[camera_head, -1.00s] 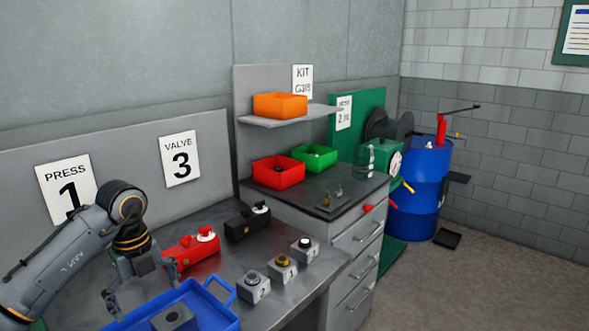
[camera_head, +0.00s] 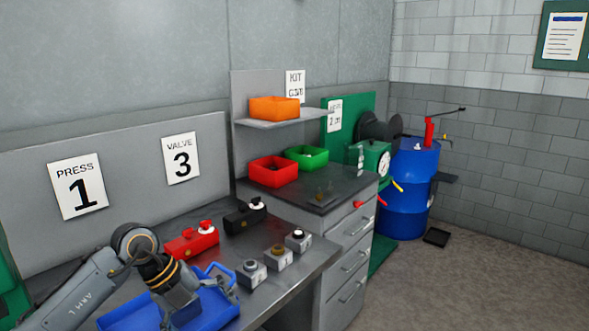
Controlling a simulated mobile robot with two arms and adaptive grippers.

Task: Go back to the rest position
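My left arm comes in from the lower left, and its gripper (camera_head: 214,297) hangs over the blue tray (camera_head: 222,316) on the metal workbench. The wrist covers much of the tray's inside, so I cannot see what lies there. The fingers are small and partly hidden against the tray, so their opening is unclear. I see nothing held in them. My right gripper is out of view.
A red block (camera_head: 192,240) and a black block (camera_head: 244,215) stand behind the tray. Several small grey blocks (camera_head: 251,272) sit to its right. A drawer cabinet (camera_head: 345,262) with red and green bins stands beyond. The floor at right (camera_head: 480,285) is mostly clear.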

